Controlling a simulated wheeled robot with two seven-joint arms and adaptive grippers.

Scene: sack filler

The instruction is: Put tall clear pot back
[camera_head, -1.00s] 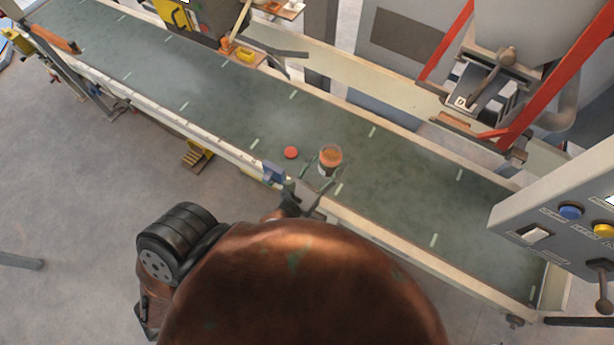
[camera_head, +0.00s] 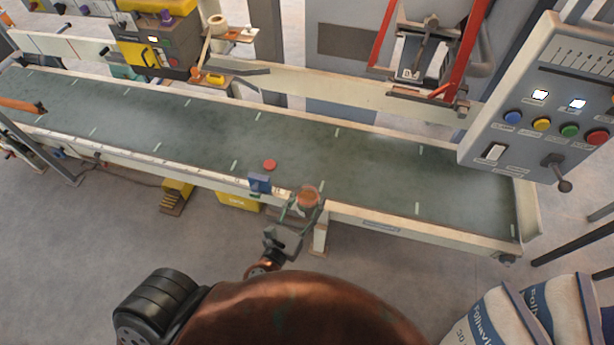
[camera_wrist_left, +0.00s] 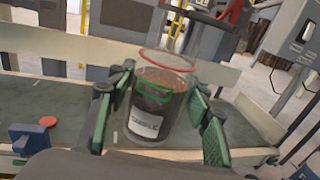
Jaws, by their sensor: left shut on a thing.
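The tall clear pot (camera_head: 308,196) has a red rim, reddish-brown contents and a white label. In the left wrist view the pot (camera_wrist_left: 158,92) stands between the green-padded fingers, slightly tilted in the picture, with the label facing the camera. My left gripper (camera_head: 299,207) is shut on it at the belt's front rail. In the left wrist view the gripper (camera_wrist_left: 160,125) has one finger on each side of the pot. Whether the pot's base touches anything is hard to tell. My right gripper is not in view.
A red disc (camera_head: 269,165) lies on the green conveyor belt (camera_head: 370,170) left of the pot. A blue block (camera_head: 260,184) sits on the front rail. A control panel (camera_head: 540,120) stands at right, sacks (camera_head: 510,318) at lower right. The belt right of the pot is clear.

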